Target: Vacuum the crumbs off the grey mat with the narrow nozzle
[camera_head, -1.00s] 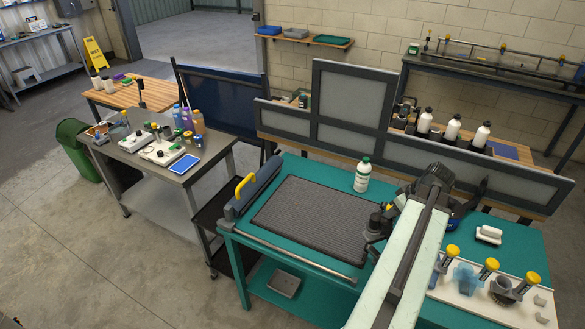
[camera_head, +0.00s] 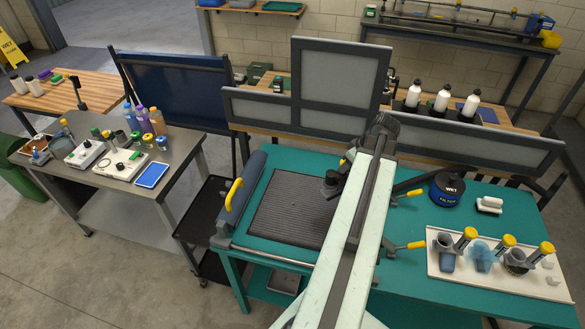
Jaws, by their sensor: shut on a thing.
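The grey ribbed mat (camera_head: 290,210) lies on the teal bench top (camera_head: 262,247). Crumbs are too small to make out. My arm crosses the bench from the bottom. My gripper (camera_head: 331,190), dark and small, is over the mat's right part. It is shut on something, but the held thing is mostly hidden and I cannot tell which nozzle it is. I cannot tell whether it touches the mat. A pale rack (camera_head: 450,265) at the bench's right holds yellow-topped tools (camera_head: 482,262) of differing shapes.
A dark round canister (camera_head: 447,190) and a white block (camera_head: 489,205) stand right of my arm. Two yellow-ended pieces (camera_head: 408,194) stick out beside it. A blue roll with a yellow handle (camera_head: 233,194) edges the mat's left. Grey panels (camera_head: 335,85) stand behind the bench.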

